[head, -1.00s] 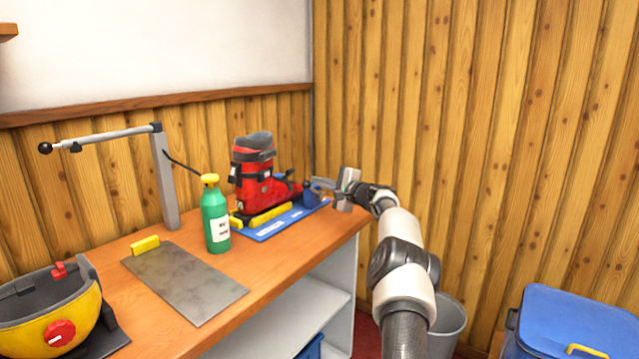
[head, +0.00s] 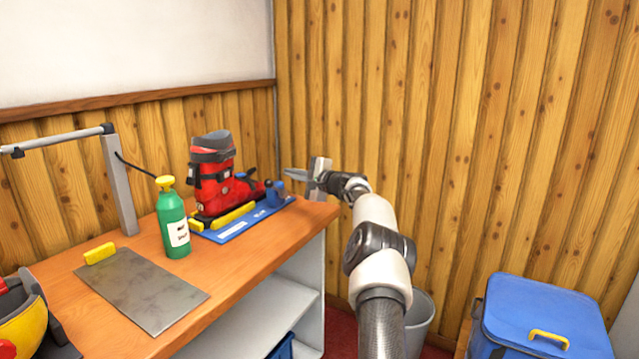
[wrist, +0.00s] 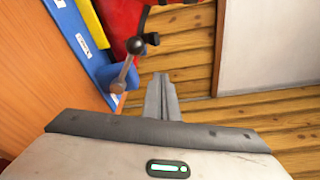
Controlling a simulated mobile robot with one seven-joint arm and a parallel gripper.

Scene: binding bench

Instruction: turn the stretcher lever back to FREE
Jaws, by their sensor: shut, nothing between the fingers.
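The stretcher lever (wrist: 124,72) shows in the wrist view as a short grey rod with a dark round knob at its end. It rises from a blue block (head: 275,190) at the toe end of the blue base (head: 240,226). A red ski boot (head: 213,178) with a dark cuff stands upright on that base. My gripper (head: 289,173) is shut and empty, to the right of the block and above the bench's right end. In the wrist view its fingers (wrist: 160,88) lie right of the lever, apparently apart from it. No FREE marking is readable.
A green bottle (head: 172,222) with a yellow cap stands left of the boot. A metal plate (head: 140,290), a yellow block (head: 99,253) and a grey post arm (head: 119,180) are further left. A blue lidded box (head: 540,315) and a bin (head: 419,318) stand on the floor at right.

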